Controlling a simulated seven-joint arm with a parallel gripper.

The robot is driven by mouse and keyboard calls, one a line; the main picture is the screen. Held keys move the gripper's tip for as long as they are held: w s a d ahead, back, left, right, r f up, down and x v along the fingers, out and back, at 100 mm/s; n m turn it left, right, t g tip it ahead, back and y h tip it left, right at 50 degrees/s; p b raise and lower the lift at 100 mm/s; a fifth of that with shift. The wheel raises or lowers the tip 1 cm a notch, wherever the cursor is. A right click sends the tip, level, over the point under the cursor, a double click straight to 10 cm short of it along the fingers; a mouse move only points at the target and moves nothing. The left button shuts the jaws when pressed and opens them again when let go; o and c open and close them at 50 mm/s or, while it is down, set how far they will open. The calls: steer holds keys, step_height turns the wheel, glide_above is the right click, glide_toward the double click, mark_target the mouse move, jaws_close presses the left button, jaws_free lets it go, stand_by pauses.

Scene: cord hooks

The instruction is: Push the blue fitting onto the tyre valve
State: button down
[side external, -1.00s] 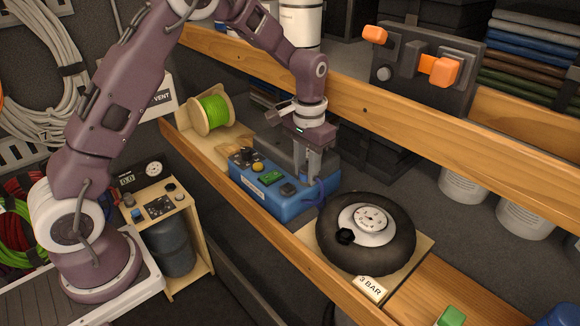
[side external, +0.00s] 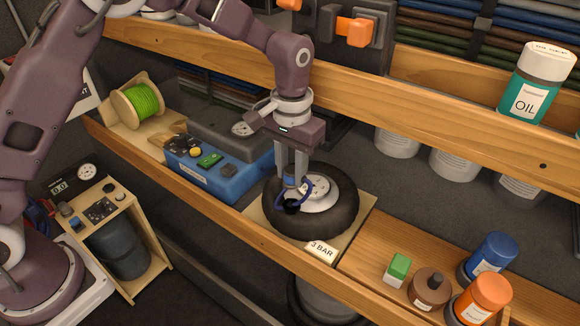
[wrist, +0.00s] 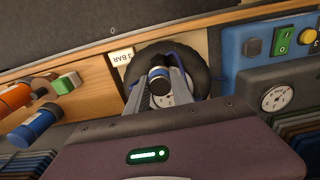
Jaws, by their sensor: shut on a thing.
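My gripper (side external: 291,180) is shut on the blue fitting (side external: 290,183), with a finger on each side of it. The fitting points down over the black tyre valve (side external: 292,207), near the hub of the tyre (side external: 333,214). I cannot tell whether fitting and valve touch. A blue hose (side external: 309,188) curves from the fitting. In the wrist view the fitting (wrist: 159,74) shows between the fingertips, over the tyre (wrist: 136,69); there the fitting and fingers hide much of the valve area.
The blue compressor box (side external: 222,178) stands left of the tyre. The 3 BAR label (side external: 322,250) is in front. A green-capped block (side external: 398,267), a brown bottle (side external: 429,288), an orange bottle (side external: 482,298) and a blue bottle (side external: 490,256) stand right. A wooden rail (side external: 400,105) runs behind.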

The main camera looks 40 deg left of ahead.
glide_above(291, 204)
steer(key=shift+f, duration=2.75)
steer(key=shift+f, duration=0.6)
steer(key=c, duration=1)
jaws_free()
steer(key=shift+c, duration=0.2)
step_height(291, 204, up, 7)
steer(key=shift+r, duration=0.1)
